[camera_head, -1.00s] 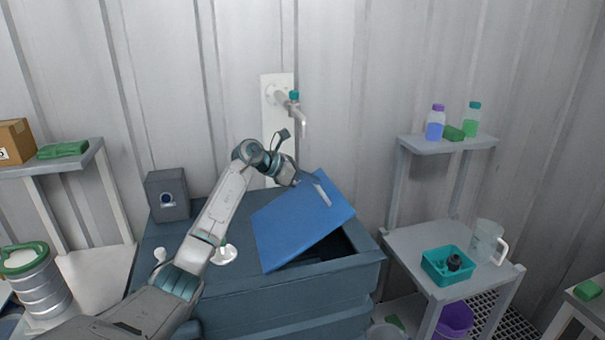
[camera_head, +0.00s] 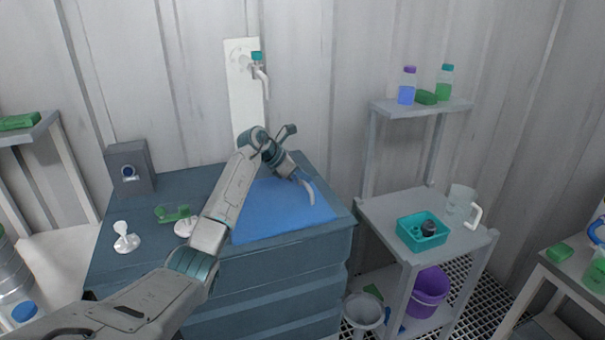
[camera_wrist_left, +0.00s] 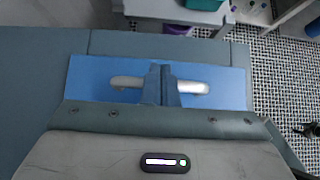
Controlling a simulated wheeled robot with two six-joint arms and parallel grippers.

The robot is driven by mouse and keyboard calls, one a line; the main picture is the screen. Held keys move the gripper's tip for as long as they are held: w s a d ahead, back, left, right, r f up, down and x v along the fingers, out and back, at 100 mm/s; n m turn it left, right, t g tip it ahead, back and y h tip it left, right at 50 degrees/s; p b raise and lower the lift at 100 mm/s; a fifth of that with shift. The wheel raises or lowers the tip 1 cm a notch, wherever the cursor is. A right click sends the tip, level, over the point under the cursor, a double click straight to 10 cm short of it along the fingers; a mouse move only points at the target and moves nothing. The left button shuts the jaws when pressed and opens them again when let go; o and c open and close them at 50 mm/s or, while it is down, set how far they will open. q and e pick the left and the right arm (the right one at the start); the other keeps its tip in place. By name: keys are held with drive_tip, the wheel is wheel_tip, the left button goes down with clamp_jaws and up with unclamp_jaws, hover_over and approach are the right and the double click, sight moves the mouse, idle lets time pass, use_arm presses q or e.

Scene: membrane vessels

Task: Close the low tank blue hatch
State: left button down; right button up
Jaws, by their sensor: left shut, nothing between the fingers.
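The blue hatch (camera_head: 275,222) lies flat in the top of the low tank (camera_head: 290,285), about level with the tank's top. Its pale curved handle (camera_head: 308,190) is near its right side. My left gripper (camera_head: 301,176) is shut and empty at the handle. In the left wrist view the shut fingers (camera_wrist_left: 161,84) stand in front of the middle of the handle (camera_wrist_left: 195,87), over the blue hatch (camera_wrist_left: 88,78). I cannot tell whether they touch it. My left arm hides part of the hatch's left side. My right gripper is not in view.
A tap (camera_head: 258,70) hangs on the wall behind the tank. White fittings (camera_head: 125,238), a green piece (camera_head: 173,213) and a grey box (camera_head: 130,168) are on the tank top's left. A shelf stand to the right holds a teal tray (camera_head: 422,232) and a clear jug (camera_head: 461,203).

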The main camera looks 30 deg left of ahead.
use_arm(q)
drive_tip(key=shift+f, duration=0.15)
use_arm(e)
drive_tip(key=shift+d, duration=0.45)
use_arm(q)
drive_tip(key=shift+d, duration=0.1)
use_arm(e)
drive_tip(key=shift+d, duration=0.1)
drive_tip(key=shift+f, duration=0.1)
use_arm(q)
drive_tip(key=shift+a+r, duration=0.2)
drive_tip(key=b+v, duration=0.3)
drive_tip(key=v, duration=0.7)
drive_tip(key=shift+s, duration=0.15)
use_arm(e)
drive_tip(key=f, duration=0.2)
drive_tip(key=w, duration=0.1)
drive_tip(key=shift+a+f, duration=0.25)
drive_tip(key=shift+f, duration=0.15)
